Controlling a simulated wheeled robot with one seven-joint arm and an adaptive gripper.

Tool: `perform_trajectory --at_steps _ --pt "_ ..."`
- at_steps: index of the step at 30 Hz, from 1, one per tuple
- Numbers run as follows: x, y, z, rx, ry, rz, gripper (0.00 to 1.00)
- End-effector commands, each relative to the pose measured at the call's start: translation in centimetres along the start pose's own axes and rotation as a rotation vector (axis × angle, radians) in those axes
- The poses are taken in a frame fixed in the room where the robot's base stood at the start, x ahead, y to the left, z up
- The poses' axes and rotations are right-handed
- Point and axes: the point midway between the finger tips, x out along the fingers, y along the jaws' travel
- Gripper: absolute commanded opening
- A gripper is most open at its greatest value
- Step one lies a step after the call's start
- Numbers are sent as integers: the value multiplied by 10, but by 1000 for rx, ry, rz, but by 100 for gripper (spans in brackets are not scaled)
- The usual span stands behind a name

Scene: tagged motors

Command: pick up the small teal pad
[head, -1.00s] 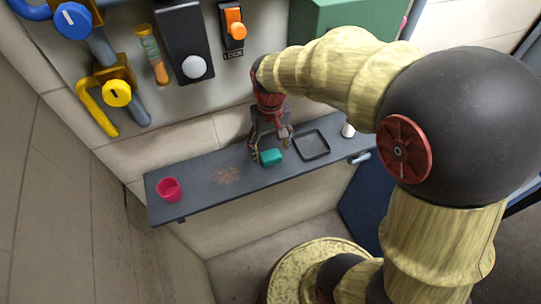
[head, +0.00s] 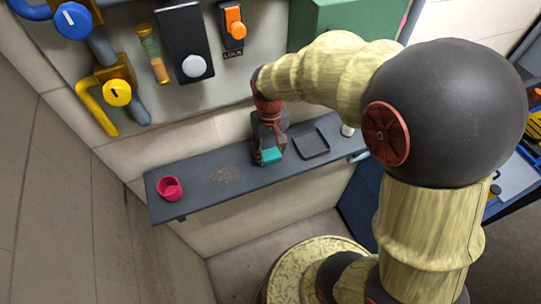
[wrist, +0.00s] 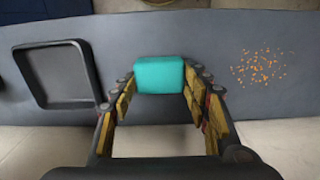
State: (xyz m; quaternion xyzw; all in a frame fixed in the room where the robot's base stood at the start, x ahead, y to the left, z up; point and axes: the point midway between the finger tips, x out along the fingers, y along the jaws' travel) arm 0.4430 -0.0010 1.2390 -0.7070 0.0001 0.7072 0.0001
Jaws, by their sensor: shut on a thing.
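The small teal pad (head: 271,155) is a rounded block at the front edge of the grey shelf (head: 215,188) in the head view. In the wrist view the teal pad (wrist: 160,75) sits between the two fingertips of my gripper (wrist: 160,82). The fingers touch its left and right sides, so my gripper is shut on it. In the head view my gripper (head: 268,152) points down at the shelf, and its body hides part of the pad. I cannot tell whether the pad is clear of the shelf surface.
A black square tray (head: 325,153) lies right of the pad. A white piece (head: 347,130) stands farther right. A red cup (head: 170,188) stands at the shelf's left end. Orange specks (head: 225,174) mark the shelf between cup and gripper. Valves and switches cover the wall behind.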

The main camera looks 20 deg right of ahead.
Motion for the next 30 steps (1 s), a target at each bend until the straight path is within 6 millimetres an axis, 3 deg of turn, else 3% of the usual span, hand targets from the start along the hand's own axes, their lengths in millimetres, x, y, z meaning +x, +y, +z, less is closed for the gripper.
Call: perform_trajectory --at_steps 9,19,25,30 --pt "0 0 0 0 0 0 21" --pt "-7 0 0 0 1 0 21" --pt "-32 0 -1 0 4 0 21" --pt "-64 0 27 0 7 0 21"
